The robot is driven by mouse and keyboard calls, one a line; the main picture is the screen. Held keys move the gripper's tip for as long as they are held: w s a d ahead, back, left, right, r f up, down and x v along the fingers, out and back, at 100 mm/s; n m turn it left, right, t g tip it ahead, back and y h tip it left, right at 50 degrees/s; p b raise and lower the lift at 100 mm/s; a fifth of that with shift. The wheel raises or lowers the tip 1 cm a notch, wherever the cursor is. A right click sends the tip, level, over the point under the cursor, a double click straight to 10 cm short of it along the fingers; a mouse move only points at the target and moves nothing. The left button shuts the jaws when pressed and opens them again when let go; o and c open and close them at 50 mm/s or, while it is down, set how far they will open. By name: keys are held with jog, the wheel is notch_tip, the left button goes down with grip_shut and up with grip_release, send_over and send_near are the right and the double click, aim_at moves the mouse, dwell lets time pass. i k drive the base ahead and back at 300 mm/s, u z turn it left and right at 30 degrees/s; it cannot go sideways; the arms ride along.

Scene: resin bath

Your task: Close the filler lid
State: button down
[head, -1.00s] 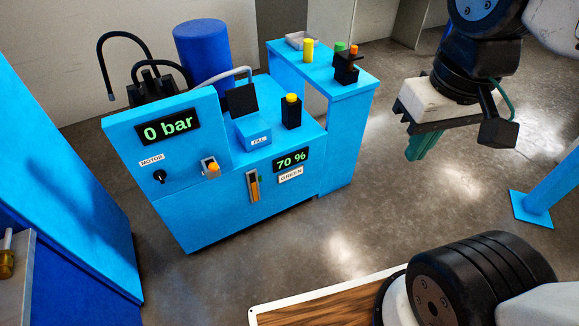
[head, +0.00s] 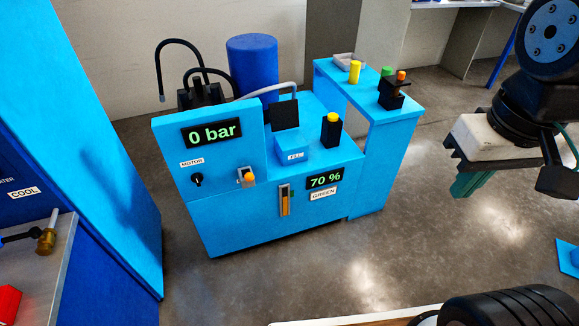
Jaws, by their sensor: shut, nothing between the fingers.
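The blue machine (head: 235,225) stands left of centre in the head view. On its top is a blue filler box (head: 294,150) with a FILL label. A black square lid (head: 284,114) stands upright at the back of this box, so it is open. My gripper (head: 468,186), with green fingers, hangs at the right over the floor, well apart from the lid. It is shut and empty.
A black post with a yellow top (head: 331,130) stands just right of the filler box. A hose arches behind the lid. A blue side table (head: 350,82) holds small coloured items. A tall blue cabinet (head: 90,130) stands at the left. The floor before the machine is clear.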

aim_at(283, 115)
jog(key=u, duration=0.45)
jog(key=i, duration=1.9)
jog(key=z, duration=0.3)
